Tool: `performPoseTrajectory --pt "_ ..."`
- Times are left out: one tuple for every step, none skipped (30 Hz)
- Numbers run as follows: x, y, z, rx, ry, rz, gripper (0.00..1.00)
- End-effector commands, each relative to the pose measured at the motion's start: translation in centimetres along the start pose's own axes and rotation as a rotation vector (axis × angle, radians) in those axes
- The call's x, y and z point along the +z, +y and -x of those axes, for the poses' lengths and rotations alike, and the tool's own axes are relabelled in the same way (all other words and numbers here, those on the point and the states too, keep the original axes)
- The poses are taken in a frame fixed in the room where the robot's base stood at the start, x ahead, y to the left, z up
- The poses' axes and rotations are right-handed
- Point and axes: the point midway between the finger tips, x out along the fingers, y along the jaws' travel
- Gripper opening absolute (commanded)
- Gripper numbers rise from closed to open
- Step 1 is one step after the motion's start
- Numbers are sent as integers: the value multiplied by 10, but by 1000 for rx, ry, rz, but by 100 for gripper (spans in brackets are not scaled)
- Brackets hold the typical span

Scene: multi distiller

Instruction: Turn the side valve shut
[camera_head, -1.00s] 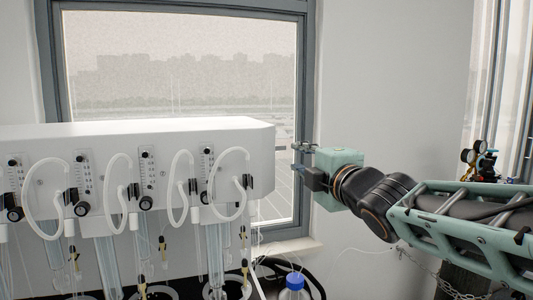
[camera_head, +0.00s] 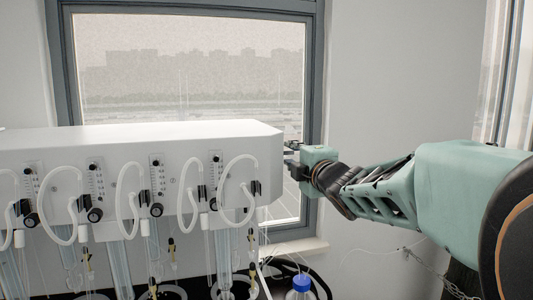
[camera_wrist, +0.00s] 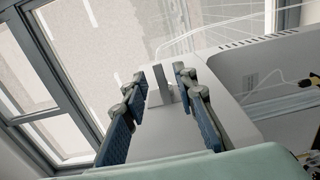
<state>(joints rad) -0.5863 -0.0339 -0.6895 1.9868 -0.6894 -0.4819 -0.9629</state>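The side valve shows in the wrist view as a small grey upright lever (camera_wrist: 161,84) on the white end face of the distiller. My gripper (camera_wrist: 160,80) is open in that view, with one blue-padded finger on each side of the lever. I cannot tell whether either finger touches it. In the head view my gripper (camera_head: 290,152) is at the right end of the white distiller housing (camera_head: 130,140), and the valve itself cannot be made out there.
White looped tubes (camera_head: 237,190) and black knobs (camera_head: 95,214) line the housing's front. A blue-capped bottle (camera_head: 300,287) stands low, below my gripper. A window (camera_head: 190,70) is behind the housing. The white wall right of the window is bare above my arm.

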Motion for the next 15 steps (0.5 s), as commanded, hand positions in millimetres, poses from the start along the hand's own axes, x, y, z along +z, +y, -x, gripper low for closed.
performPoseTrajectory --pt "0 0 -1 0 0 0 26" --pt "0 0 -2 0 0 0 26" --pt "0 0 -2 0 0 0 26" --pt "0 0 -2 0 0 0 26" --pt "0 0 -2 0 0 0 26" --pt "0 0 -2 0 0 0 26" --pt "0 0 -2 0 0 0 26" --pt "0 0 -2 0 0 0 26" --pt "0 0 -2 0 0 0 26" --pt "0 0 -2 0 0 0 23" --pt "0 0 -2 0 0 0 20" --pt "0 0 -1 0 0 0 15" --pt "0 0 -1 0 0 0 12" --pt "0 0 -1 0 0 0 8" --pt "0 0 -1 0 0 0 4"
